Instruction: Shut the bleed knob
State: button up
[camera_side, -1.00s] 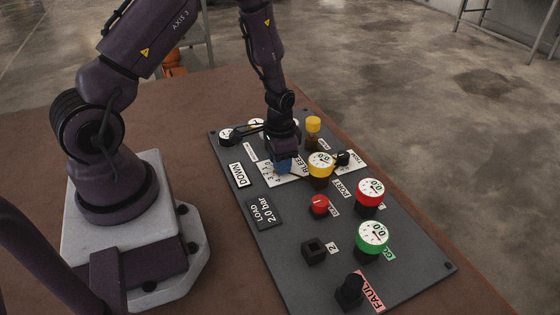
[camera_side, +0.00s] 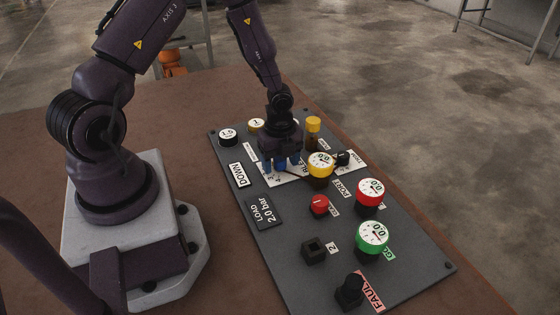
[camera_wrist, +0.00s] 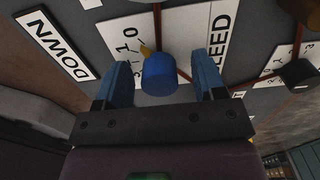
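The bleed knob (camera_wrist: 159,76) is a blue round knob with a yellow pointer (camera_wrist: 146,50), on a white scale plate marked BLEED (camera_wrist: 185,32). In the wrist view the pointer aims up and left, toward the low end of the scale, near the 0 and 1; its exact reading I cannot tell. My gripper (camera_wrist: 161,82) has its two blue fingers apart, one on each side of the knob, with a gap visible on both sides. In the side view my gripper (camera_side: 281,164) is down over the scale plate and largely hides the knob.
A DOWN label (camera_side: 239,175) lies to the left.

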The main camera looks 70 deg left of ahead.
aim_at(280, 158)
jog(key=shift+r, duration=3.5)
jog(key=d+r+m+t+y, duration=0.1)
jog(key=d+r, duration=0.1)
jog(key=r, duration=0.7)
jog(key=d+r+m+y, duration=0.1)
jog(key=d+r, duration=0.2)
jog(key=r, duration=0.6)
jog(key=s+d+r+n+t, duration=0.3)
jog(key=s+d+r, duration=0.1)
jog(key=r, duration=0.3)
jog(key=s+d+r+n+t+h, duration=0.1)
jog(key=s+d+n+h, duration=0.1)
jog(key=s+n, duration=0.7)
jog(key=n, duration=0.8)
jog(key=shift+s+t, duration=0.3)
